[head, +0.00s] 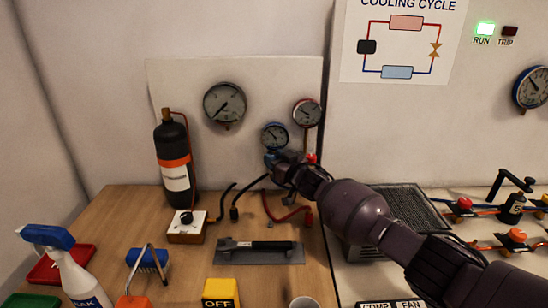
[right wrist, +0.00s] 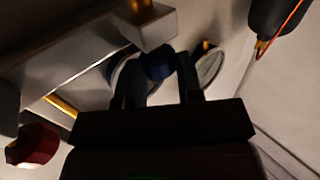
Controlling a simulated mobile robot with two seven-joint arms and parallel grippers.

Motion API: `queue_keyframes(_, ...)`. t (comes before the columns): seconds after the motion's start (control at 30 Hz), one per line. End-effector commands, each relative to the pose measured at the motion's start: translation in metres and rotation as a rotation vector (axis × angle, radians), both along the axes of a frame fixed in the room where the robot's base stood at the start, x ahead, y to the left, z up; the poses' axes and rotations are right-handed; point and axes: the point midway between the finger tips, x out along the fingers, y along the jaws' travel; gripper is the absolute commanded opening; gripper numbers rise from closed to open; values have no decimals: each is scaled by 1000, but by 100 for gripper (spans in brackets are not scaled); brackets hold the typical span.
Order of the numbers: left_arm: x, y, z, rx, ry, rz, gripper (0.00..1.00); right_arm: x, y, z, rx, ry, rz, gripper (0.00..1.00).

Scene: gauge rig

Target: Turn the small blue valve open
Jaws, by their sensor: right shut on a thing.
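The small blue valve (head: 269,157) sits on the manifold just below the blue-rimmed gauge (head: 274,136) in the head view. My right gripper (head: 275,160) reaches it from the lower right and covers most of it. In the right wrist view the blue valve knob (right wrist: 158,63) shows between the two dark fingers of my right gripper (right wrist: 155,85), which is shut on it. The picture is dark there, and how far the valve is turned cannot be told. My left gripper is not in view.
A red knob (head: 311,158) is close beside my right gripper, below the red-rimmed gauge (head: 307,113). Hoses hang below. A black cylinder (head: 174,165) stands left on the wooden bench (head: 130,205). A spray bottle (head: 75,272) and a yellow OFF block (head: 221,293) are nearer.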

Motion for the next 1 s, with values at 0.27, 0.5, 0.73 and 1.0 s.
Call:
queue_keyframes(0.27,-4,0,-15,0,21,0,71,3,-3,-5,-4,1,159,10)
queue_keyframes(0.5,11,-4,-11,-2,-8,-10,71,4,-4,-4,-2,3,253,10)
queue_keyframes(0.73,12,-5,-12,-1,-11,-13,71,4,-4,-2,0,2,301,10)
queue_keyframes(1.0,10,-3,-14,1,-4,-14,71,4,-4,-1,0,1,311,10)
